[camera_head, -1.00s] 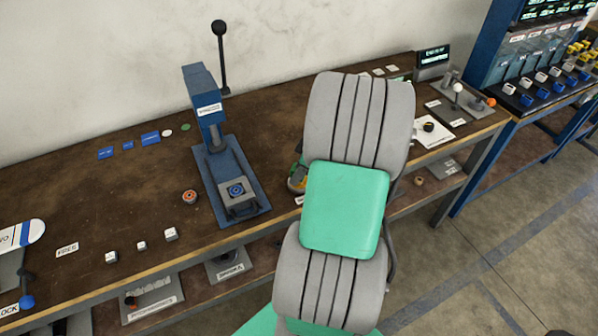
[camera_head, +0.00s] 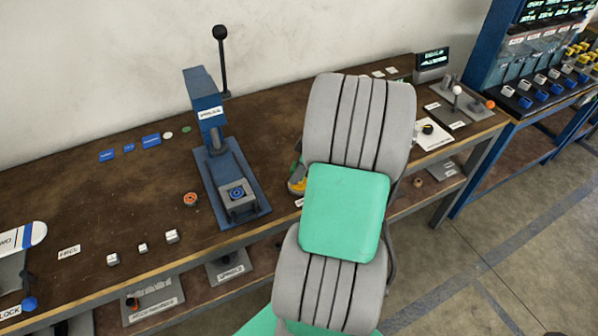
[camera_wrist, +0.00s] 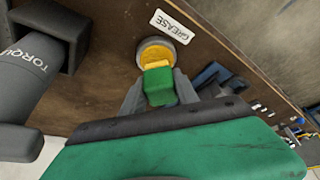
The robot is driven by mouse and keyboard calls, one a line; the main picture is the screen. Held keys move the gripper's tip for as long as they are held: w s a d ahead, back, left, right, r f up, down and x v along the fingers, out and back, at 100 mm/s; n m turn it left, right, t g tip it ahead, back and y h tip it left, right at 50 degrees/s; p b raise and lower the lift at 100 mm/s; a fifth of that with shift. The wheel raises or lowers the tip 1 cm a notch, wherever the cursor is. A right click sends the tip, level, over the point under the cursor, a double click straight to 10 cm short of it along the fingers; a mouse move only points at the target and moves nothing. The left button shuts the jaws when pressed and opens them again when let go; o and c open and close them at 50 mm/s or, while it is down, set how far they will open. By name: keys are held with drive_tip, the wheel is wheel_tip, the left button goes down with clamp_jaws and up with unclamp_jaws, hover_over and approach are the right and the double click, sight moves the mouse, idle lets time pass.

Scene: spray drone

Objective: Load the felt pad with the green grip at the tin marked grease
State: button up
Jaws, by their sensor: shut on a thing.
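In the wrist view, my gripper (camera_wrist: 160,98) is shut on the green grip (camera_wrist: 159,82) of the felt pad. The pad's yellowish end (camera_wrist: 155,65) is at the mouth of a round tin (camera_wrist: 143,48) with yellow contents. I cannot tell whether the pad touches the grease or is just above it. A white label reading GREASE (camera_wrist: 172,27) lies on the bench beside the tin. In the head view my arm hides most of this spot; only a small yellow and green part (camera_head: 297,180) shows at the arm's left edge.
A dark grey tool marked TORQUE (camera_wrist: 35,75) stands close on the left in the wrist view. In the head view a blue press (camera_head: 222,160) stands on the wooden bench (camera_head: 90,200), with small white blocks (camera_head: 143,248) near the front edge.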

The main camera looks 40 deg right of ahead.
sight(294, 165)
drive_tip(key=shift+r+p, duration=1.45)
drive_tip(key=shift+r, duration=1.25)
drive_tip(key=shift+f, duration=0.1)
